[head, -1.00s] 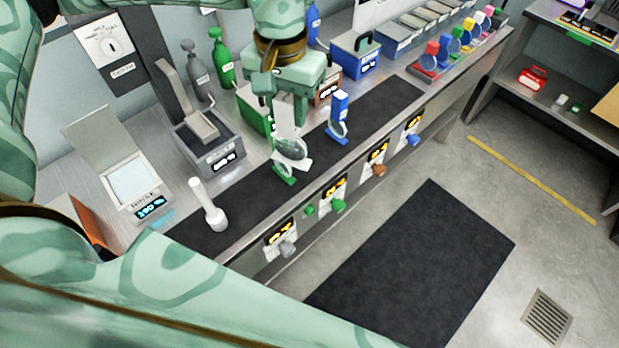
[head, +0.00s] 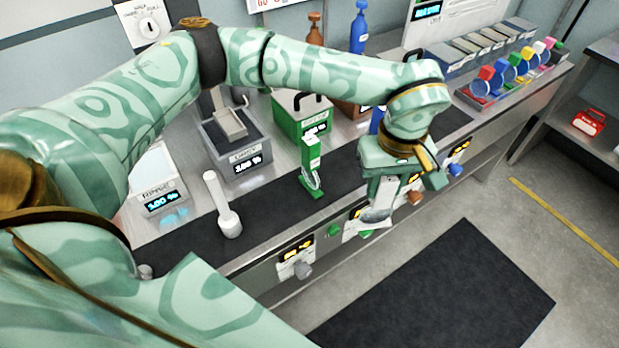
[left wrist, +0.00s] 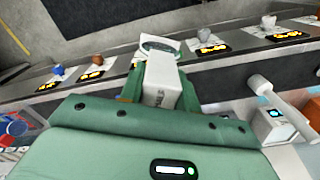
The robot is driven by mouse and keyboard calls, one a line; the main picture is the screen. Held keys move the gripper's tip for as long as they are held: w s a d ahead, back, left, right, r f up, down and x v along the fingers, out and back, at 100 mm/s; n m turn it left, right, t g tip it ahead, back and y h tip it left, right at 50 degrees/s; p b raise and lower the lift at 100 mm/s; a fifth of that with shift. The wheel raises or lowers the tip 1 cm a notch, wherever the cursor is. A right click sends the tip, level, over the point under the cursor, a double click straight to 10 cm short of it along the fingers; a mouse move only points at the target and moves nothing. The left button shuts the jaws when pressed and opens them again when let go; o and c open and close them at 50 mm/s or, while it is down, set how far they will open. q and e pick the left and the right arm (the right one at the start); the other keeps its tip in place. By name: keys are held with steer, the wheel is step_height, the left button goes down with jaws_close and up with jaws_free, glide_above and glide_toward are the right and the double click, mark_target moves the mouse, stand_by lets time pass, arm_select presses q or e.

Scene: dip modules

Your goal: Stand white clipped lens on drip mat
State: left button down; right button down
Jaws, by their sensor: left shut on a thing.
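The white clipped lens (head: 376,214) hangs below my left gripper (head: 385,182), which is shut on it. In the left wrist view the lens's white labelled body (left wrist: 162,82) sits between the fingers of my left gripper (left wrist: 160,95), with the round glass at its far end. In the head view it appears in front of the counter's front edge, apart from the mat. The drip mat (head: 265,208) is the long dark strip along the counter top. My right gripper is not in view.
A green clipped lens (head: 311,165) stands upright on the mat. A blue one (head: 377,120) is partly hidden behind my left arm. Knobs line the counter front. Mat between rod and green lens is clear.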

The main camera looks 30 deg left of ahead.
arm_select(q)
steer(key=n, duration=0.1)
steer(key=w+n, duration=0.1)
steer(key=n, duration=0.1)
steer(key=shift+w+d+f+n, duration=0.25)
steer(key=shift+d+n, duration=0.1)
steer(key=shift+n, duration=0.05)
steer(key=shift+w+a+n, duration=0.1)
steer(key=shift+w+n, duration=0.1)
steer(key=shift+n, duration=0.3)
steer(key=w+a+f, duration=0.1)
steer(key=w+a, duration=0.2)
steer(key=a, duration=0.5)
steer(key=w+a+f+b, duration=0.1)
steer(key=w+a, duration=0.3)
steer(key=a, duration=0.4)
steer(key=shift+a+f+n, duration=0.3)
steer(key=shift+f, duration=0.5)
steer(key=shift+s+f, duration=0.1)
steer(key=c, duration=1.3)
jaws_free()
